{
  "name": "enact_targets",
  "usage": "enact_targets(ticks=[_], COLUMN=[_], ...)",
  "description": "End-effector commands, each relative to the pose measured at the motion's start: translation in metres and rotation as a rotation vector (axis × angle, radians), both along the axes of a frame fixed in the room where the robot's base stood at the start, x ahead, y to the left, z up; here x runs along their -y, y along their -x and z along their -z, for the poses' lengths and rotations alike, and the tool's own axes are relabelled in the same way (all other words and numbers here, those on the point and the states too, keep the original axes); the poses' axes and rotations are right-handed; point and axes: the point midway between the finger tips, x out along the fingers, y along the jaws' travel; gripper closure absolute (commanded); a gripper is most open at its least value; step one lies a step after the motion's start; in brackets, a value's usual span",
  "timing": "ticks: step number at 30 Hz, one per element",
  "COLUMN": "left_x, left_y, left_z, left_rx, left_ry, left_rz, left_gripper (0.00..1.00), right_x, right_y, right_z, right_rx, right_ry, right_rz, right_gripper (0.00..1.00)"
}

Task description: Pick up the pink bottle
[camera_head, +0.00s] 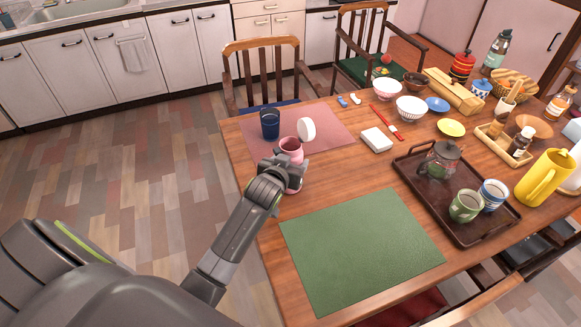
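The pink bottle (291,146) stands near the left edge of the wooden table, at the front edge of the pink placemat. Its top and part of its lower side show; the middle is hidden behind my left gripper. My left gripper (284,166) is at the bottle's body, with its fingers at the bottle's sides. I cannot tell whether they are closed tight on it or whether the bottle is lifted. My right gripper is not in view.
A dark blue cup (270,124) and a white round piece (306,129) are close beside the bottle. A green placemat (360,245) lies bare in front. A dark tray (408,171) with a teapot and cups is to the right. Chairs stand behind the table.

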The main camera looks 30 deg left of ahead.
Motion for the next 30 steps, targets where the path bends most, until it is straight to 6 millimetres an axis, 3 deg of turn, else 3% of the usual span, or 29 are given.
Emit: enact_targets(ticks=[1,8,20,30], left_x=[0.0,0.0,0.0,0.0], left_y=[0.0,0.0,0.0,-0.001], left_z=[0.0,0.0,-0.004,-0.026], left_rx=[0.0,0.0,0.005,0.007], left_ry=[0.0,0.0,0.0,-0.002], left_rz=[0.0,0.0,0.001,0.001], left_gripper=[0.47,0.77,0.78,0.78], right_x=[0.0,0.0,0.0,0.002], right_y=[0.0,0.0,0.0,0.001], right_z=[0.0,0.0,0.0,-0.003], right_rx=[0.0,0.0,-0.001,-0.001], right_ry=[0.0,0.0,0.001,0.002], right_rz=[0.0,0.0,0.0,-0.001], right_gripper=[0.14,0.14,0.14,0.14])
